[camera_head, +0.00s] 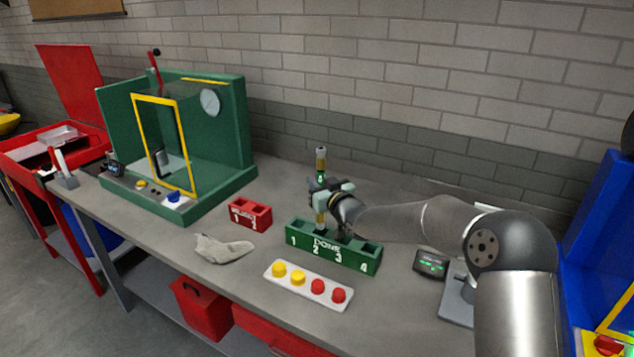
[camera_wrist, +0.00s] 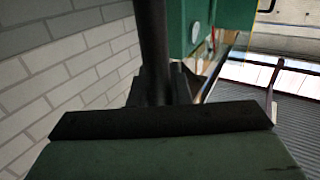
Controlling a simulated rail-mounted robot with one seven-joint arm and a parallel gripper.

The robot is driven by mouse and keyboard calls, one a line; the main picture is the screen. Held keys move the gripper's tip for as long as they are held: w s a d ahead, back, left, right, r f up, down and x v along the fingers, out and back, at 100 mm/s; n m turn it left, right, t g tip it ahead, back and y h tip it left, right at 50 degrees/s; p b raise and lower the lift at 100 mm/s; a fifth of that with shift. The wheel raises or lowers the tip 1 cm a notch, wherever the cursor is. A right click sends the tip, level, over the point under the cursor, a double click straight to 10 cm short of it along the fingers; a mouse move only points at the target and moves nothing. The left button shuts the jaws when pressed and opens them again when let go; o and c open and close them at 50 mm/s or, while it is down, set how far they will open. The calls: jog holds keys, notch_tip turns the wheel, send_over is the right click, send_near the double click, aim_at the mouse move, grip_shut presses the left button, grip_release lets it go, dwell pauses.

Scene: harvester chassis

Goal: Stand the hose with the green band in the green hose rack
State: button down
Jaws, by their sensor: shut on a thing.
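The hose (camera_head: 321,158) stands upright, with a brass-coloured upper end and a green band just above the jaws. My gripper (camera_head: 323,190) is shut on the hose around its middle. The green hose rack (camera_head: 345,258), marked DONE and numbered 1 to 4, is directly below. The hose's lower end comes down at the rack's top near number 2; I cannot tell how deep it sits in a slot. In the wrist view the hose (camera_wrist: 152,45) is a dark upright shaft between the fingers, and its lower end is hidden.
A small red rack (camera_head: 250,213) and a grey cloth (camera_head: 224,248) lie left of the green rack. A white panel with yellow and red buttons (camera_head: 308,285) is in front. A green machine (camera_head: 180,145) stands at left, and a small display (camera_head: 430,264) at right.

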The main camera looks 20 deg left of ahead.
jog(key=shift+f+b, duration=3.65)
jog(key=shift+b, duration=0.2)
jog(key=c, duration=1.3)
grip_release()
jog(key=b+v, duration=0.3)
jog(key=v, duration=1.4)
jog(key=shift+s+d, duration=0.15)
jog(key=shift+s, duration=0.05)
